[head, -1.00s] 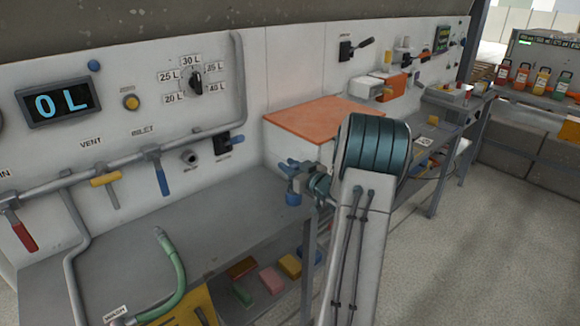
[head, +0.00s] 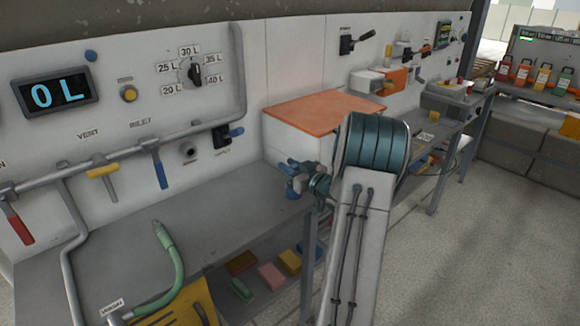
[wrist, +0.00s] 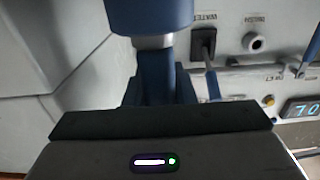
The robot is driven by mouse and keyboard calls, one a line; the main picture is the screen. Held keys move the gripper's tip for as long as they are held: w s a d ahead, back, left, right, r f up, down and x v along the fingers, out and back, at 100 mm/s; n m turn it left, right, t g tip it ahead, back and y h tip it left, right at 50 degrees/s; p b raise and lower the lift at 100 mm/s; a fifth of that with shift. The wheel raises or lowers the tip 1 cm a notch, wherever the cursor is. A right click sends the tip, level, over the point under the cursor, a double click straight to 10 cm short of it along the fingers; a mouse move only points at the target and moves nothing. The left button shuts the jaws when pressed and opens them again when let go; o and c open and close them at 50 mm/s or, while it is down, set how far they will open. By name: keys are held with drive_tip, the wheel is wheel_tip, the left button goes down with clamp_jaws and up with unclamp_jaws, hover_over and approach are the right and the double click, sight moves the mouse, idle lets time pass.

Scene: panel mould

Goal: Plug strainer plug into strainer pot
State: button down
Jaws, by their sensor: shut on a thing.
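My gripper (head: 300,178) is out to the left of my arm's teal joint, above the right end of the grey workbench. In the wrist view the gripper (wrist: 155,80) is shut on a blue cylindrical piece with a silver band (wrist: 150,15), which I take to be the strainer plug. The plug stands out beyond the jaws, and its far end is cut off by the top of the picture. In the head view the held piece is small and hard to tell from the gripper. I cannot pick out the strainer pot in either view.
A grey workbench (head: 130,250) runs below the wall panel, with a green hose (head: 172,265) on it. A white box with an orange top (head: 315,112) stands close behind my gripper. Panel handles, including a blue one (head: 155,165), stick out at left. Coloured blocks lie on the lower shelf.

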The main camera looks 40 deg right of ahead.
drive_tip(key=shift+f, duration=0.4)
drive_tip(key=c, duration=1.1)
unclamp_jaws()
drive_tip(key=s, duration=0.4)
drive_tip(key=s+b, duration=0.1)
drive_tip(key=s, duration=0.4)
drive_tip(key=s+d, duration=0.1)
drive_tip(key=s, duration=0.3)
drive_tip(key=shift+s, duration=0.4)
